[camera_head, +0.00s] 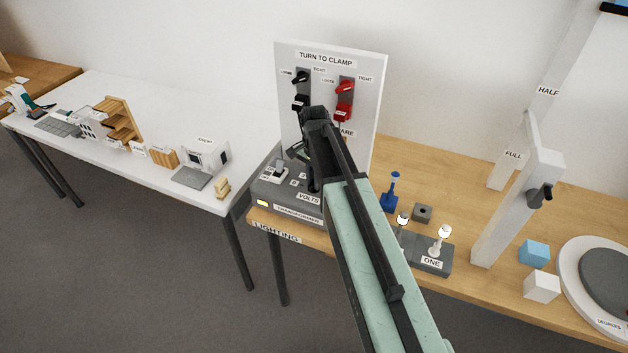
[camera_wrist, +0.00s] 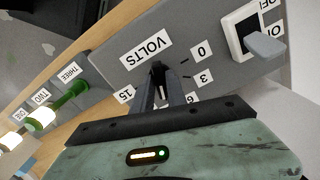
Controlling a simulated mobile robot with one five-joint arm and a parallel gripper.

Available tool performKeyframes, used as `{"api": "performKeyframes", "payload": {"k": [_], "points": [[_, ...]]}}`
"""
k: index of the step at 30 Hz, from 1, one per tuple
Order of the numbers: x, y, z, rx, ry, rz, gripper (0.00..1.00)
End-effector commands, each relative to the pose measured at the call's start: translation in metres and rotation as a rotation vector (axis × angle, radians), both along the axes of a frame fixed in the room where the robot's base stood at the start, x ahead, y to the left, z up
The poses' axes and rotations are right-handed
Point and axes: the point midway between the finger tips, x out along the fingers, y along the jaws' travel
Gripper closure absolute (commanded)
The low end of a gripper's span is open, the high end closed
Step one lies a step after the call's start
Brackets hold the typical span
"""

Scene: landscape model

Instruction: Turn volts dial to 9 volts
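The grey transformer box (camera_head: 287,203) stands at the left end of the wooden table, with its "VOLTS" label (camera_wrist: 146,51) in the wrist view. The dark volts dial (camera_wrist: 157,67) is mostly hidden by my gripper (camera_wrist: 158,76). Around it I can read 0, 3, part of a 6, and 15. The 9 mark is hidden and I cannot read the dial's pointer. My two fingers reach down to the dial, a narrow gap between them. Whether they are pressed on it I cannot tell. In the head view my arm covers the dial area.
A white on/off switch (camera_wrist: 240,31) sits beside the dial. A "TURN TO CLAMP" panel (camera_head: 327,58) with black and red knobs rises behind. The lamp block (camera_head: 432,263), blue bottle (camera_head: 391,193) and a white upright panel (camera_head: 513,205) stand to the right. A white table (camera_head: 100,95) is at left.

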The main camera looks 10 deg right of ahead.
Motion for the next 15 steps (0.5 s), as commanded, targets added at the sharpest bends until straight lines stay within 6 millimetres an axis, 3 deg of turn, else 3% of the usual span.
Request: {"api": "performKeyframes", "payload": {"k": [11, 15], "points": [[0.001, 0.0, 0.001, -0.001, -0.002, 0.0, 0.65], [0.001, 0.0, 0.013, -0.002, -0.003, 0.0, 0.65]]}}
